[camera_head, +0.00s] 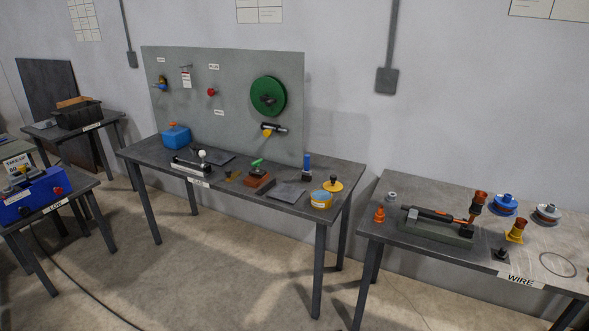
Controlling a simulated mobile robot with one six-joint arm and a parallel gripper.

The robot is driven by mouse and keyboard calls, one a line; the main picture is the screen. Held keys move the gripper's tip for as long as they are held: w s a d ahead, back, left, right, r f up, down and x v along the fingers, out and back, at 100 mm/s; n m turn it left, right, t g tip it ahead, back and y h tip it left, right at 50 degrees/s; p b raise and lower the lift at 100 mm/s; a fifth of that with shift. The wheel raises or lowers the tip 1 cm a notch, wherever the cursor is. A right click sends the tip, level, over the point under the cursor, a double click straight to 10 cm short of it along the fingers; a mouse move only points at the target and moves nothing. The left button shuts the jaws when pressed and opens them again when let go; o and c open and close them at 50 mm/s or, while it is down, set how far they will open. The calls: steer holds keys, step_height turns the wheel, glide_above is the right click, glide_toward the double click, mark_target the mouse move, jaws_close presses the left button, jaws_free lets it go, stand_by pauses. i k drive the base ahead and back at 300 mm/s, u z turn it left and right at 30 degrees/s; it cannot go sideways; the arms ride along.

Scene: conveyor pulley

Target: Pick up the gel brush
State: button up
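On the middle table (225,170), a small upright item with a blue handle and dark lower end (307,166) stands near the back right. It looks most like the gel brush, but it is too small to be sure. A yellow and blue round tub (321,200) sits at the front right corner of this table.
A grey panel (225,80) stands behind. The right table (400,190) holds tools and spools. Open floor (220,270) lies in front.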

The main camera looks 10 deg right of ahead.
mark_target(307, 173)
steer(key=u, duration=0.45)
steer(key=i, duration=1.05)
steer(key=u, duration=0.15)
